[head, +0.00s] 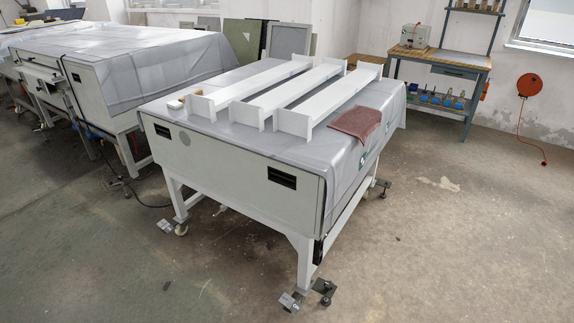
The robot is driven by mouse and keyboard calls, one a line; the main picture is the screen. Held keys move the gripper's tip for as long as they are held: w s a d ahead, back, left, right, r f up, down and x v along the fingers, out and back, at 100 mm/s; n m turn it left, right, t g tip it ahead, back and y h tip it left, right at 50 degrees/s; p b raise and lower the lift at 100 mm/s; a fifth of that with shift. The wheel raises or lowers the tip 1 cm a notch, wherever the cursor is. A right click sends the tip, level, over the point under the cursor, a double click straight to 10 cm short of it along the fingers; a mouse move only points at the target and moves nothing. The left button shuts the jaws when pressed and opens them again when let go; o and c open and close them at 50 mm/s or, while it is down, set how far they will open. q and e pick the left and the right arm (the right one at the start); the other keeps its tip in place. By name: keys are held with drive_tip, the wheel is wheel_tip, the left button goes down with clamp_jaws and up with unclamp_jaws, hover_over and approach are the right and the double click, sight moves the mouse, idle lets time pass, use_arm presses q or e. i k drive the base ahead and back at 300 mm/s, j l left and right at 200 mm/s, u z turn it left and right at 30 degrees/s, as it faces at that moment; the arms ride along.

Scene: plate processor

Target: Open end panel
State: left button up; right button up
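The plate processor (345,190) stands in the middle of the head view, a pale cabinet on a white leg frame with a grey sheet over its top. Its end panel (225,170) faces me. The panel is a flat pale face with one dark recessed handle (162,131) near its left end and another dark handle (282,177) near its right end. A round grey mark (184,138) lies beside the left handle. The panel looks closed and upright. Neither of my grippers shows in this view.
White beams (290,95) and a reddish-brown cloth (355,122) lie on top. Metal feet (290,301) stick out at the leg bottoms. A covered machine (95,85) stands left, with a cable (150,205) between. A workbench (450,62) stands back right.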

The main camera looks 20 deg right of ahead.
sight(289, 193)
drive_tip(key=i+z, duration=0.1)
drive_tip(key=z, duration=0.65)
drive_tip(key=i+j+z, duration=0.35)
drive_tip(key=j, duration=0.3)
drive_tip(key=i+j+z, duration=0.15)
drive_tip(key=j, duration=0.2)
drive_tip(key=i+j+z, duration=0.15)
drive_tip(key=j, duration=0.25)
drive_tip(key=j+z, duration=0.2)
drive_tip(key=j, duration=0.15)
